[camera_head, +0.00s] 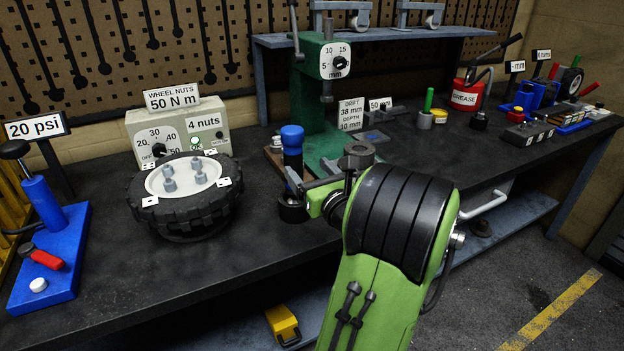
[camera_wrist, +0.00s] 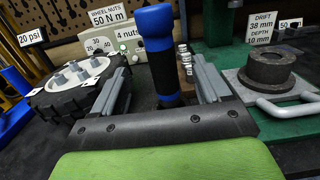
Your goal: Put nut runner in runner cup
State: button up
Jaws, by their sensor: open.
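The nut runner (camera_head: 292,152), a black upright tool with a blue top and blue band, stands on the bench right of the wheel. Its foot is at a black round cup (camera_head: 293,212), which looks like the runner cup; how deep it sits is hard to tell. My gripper (camera_head: 303,182) is at the runner's lower half, coming from the front right. In the wrist view the nut runner (camera_wrist: 158,50) stands between the two grey fingers of my open gripper (camera_wrist: 163,85), with gaps showing on both sides. Its lower end is hidden there by the gripper's palm.
The tyred wheel (camera_head: 187,200) with several nuts stands close on the left, before the torque box (camera_head: 180,135). The green press (camera_head: 325,100) stands behind right; a grey-handled plate with a dark ring (camera_wrist: 270,75) lies right of my fingers. A blue pump (camera_head: 48,245) is far left.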

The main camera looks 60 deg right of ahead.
jog(key=w+a+f+n+g+y, duration=0.2)
jog(key=a+n+y, duration=0.2)
jog(key=a+n, duration=0.5)
jog(key=w+a+f+n+g+y, duration=0.1)
jog(key=w+a+f+n+y, duration=0.2)
jog(key=a+n, duration=0.6)
jog(key=w+a+f+n+g+y, duration=0.15)
jog(key=a+n+y, duration=0.25)
jog(key=a+n, duration=0.5)
jog(key=s+a+n+g, duration=0.3)
jog(key=s+a+n, duration=0.1)
jog(key=s+n, duration=0.3)
jog(key=s+a+f+n+g+h, duration=0.1)
jog(key=s+a+n+g, duration=0.2)
jog(key=s+n, duration=0.5)
jog(key=shift+a+f, duration=0.15)
jog(key=shift+a, duration=0.65)
notch_tip(320, 180, up, 13)
jog(key=p, duration=1.2)
jog(key=shift+p, duration=0.4)
